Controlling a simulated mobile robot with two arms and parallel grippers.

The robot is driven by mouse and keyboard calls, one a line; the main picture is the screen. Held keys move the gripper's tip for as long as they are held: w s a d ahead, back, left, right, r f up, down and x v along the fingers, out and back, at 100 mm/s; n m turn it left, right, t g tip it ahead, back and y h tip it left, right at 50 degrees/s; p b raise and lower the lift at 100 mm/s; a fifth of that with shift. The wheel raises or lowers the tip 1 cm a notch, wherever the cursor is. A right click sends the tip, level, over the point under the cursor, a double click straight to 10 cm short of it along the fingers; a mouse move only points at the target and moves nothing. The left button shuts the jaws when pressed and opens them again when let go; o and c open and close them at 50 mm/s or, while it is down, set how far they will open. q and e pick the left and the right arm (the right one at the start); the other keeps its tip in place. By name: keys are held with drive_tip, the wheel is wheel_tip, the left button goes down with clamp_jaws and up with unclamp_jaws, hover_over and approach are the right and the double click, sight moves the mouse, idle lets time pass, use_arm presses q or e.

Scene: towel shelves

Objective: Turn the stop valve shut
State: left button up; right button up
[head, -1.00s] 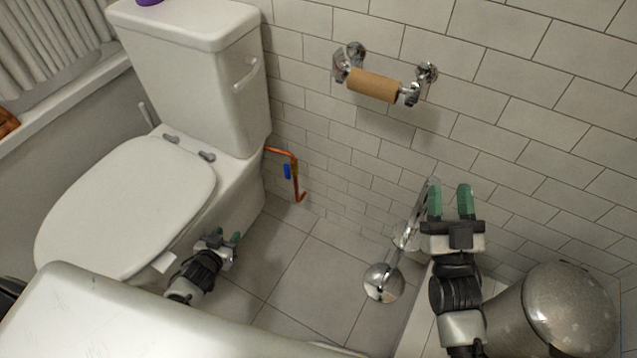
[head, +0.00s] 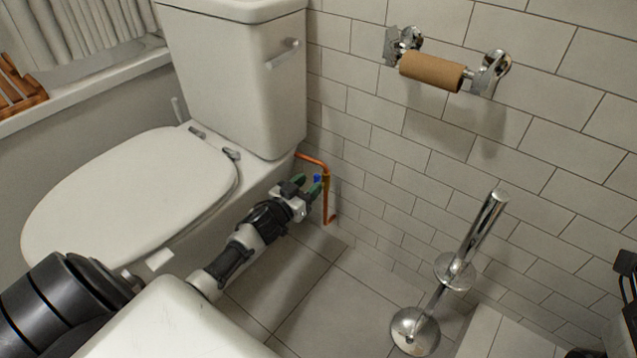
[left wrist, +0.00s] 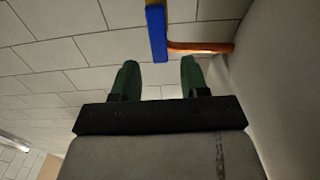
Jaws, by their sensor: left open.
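The stop valve's blue handle (head: 317,178) sits on a copper pipe (head: 326,190) that comes out of the tiled wall beside the toilet. My left gripper (head: 307,185) is open with green fingertips and is right at the handle in the head view. In the left wrist view the blue handle (left wrist: 157,33) stands beyond and between the two spread fingers (left wrist: 158,76), with the copper pipe (left wrist: 198,47) running right from it. The handle appears ahead of the fingertips, and nothing is gripped. My right gripper's fingers are not in view.
The toilet (head: 130,195) is close to the left of my arm. A chrome brush stand (head: 455,270) is on the floor to the right. A paper holder with an empty roll (head: 431,71) is on the wall. The floor (head: 320,295) between is clear.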

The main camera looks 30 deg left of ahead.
sight(316, 178)
use_arm(q)
drive_tip(key=shift+w+d+b, duration=0.15)
drive_tip(key=shift+w+b, duration=0.5)
drive_tip(key=shift+w, duration=1.5)
drive_tip(key=shift+c, duration=0.4)
clamp_jaws()
